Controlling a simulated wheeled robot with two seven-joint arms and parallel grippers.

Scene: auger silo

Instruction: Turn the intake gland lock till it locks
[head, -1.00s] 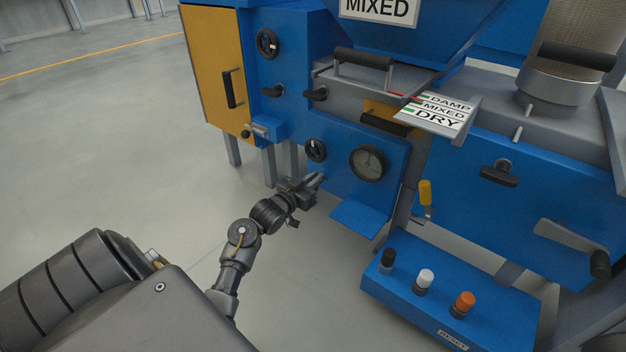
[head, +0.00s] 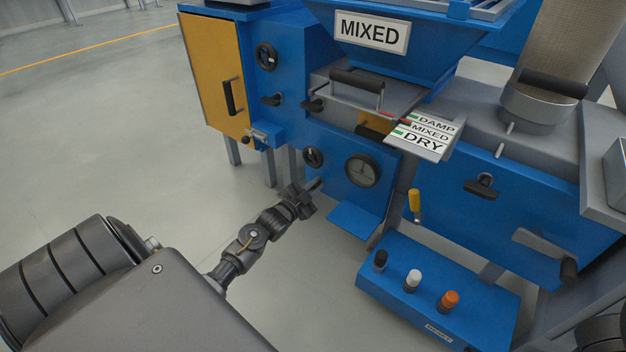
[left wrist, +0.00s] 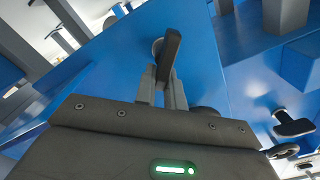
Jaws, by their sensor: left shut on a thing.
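My left gripper (head: 314,187) is at the lower left edge of the blue machine's front panel, below a round black knob (head: 313,157). In the left wrist view, its two grey fingers (left wrist: 161,88) are closed around a black lever handle (left wrist: 171,55). The handle sits at a grey round boss on a blue face, and I take it for the intake gland lock. Its upper end stands out past the fingertips. In the head view the gripper hides this handle, and no lock mark can be read. My right gripper is not in view.
A round gauge (head: 362,170) is right of the gripper, above a blue ledge (head: 349,220). A blue box (head: 440,290) with black, white and orange buttons stands lower right. A yellow door (head: 216,80) is at the left. The floor at left is clear.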

